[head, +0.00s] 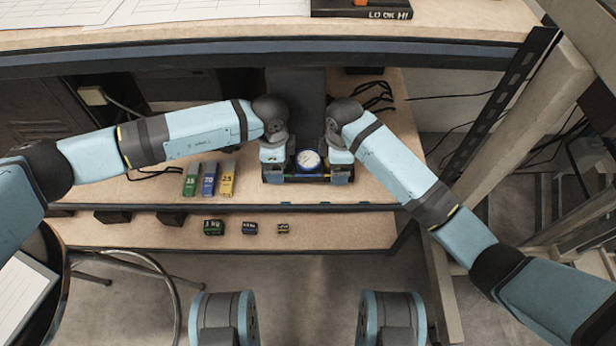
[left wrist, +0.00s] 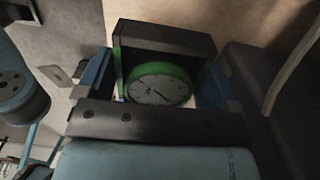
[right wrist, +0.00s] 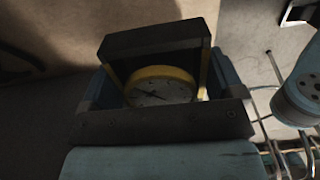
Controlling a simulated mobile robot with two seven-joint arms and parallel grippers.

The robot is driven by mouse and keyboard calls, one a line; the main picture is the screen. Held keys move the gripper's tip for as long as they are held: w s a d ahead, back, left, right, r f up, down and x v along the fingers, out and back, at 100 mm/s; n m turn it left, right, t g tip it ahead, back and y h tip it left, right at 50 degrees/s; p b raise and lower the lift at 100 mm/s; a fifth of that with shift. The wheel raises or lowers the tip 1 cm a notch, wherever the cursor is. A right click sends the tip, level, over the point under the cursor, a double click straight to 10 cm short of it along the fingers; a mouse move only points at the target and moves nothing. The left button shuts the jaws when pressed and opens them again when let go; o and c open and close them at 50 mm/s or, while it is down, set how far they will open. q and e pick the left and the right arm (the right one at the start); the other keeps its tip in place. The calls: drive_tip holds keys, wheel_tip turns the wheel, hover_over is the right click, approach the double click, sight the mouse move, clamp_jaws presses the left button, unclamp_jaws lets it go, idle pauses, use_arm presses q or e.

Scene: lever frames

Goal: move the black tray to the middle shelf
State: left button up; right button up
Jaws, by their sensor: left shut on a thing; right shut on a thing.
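The black tray (head: 312,179) is between my two grippers in the head view, at the front of the wooden shelf below the worktop. A blue-rimmed round dial (head: 308,161) stands on it. My left gripper (head: 275,174) is shut on its left end, and my right gripper (head: 342,174) is shut on its right end. The left wrist view shows a green-rimmed dial (left wrist: 158,86) beside a black block between the fingers. The right wrist view shows a yellow-rimmed dial (right wrist: 160,88) beside a similar block. Whether the tray touches the shelf cannot be told.
Green, blue and yellow upright blocks (head: 209,180) stand left of the tray on the same shelf (head: 150,190). Three small weights (head: 248,228) lie on the lower shelf (head: 340,230). Black cables (head: 375,95) lie behind. A wooden post stands right; a stool (head: 140,262) is front left.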

use_arm(q)
drive_tip(key=shift+f+b, duration=1.95)
drive_tip(key=shift+f, duration=0.2)
use_arm(e)
drive_tip(key=shift+f, duration=2.15)
use_arm(q)
drive_tip(key=o, duration=0.6)
drive_tip(key=shift+f, duration=0.1)
use_arm(e)
drive_tip(key=o, duration=0.6)
drive_tip(key=shift+f, duration=0.15)
use_arm(q)
drive_tip(key=shift+o, duration=1)
use_arm(e)
drive_tip(key=shift+o, duration=1)
drive_tip(key=shift+r, duration=0.2)
use_arm(q)
wheel_tip(320, 180, up, 12)
drive_tip(key=shift+r, duration=0.1)
use_arm(e)
wheel_tip(320, 180, up, 12)
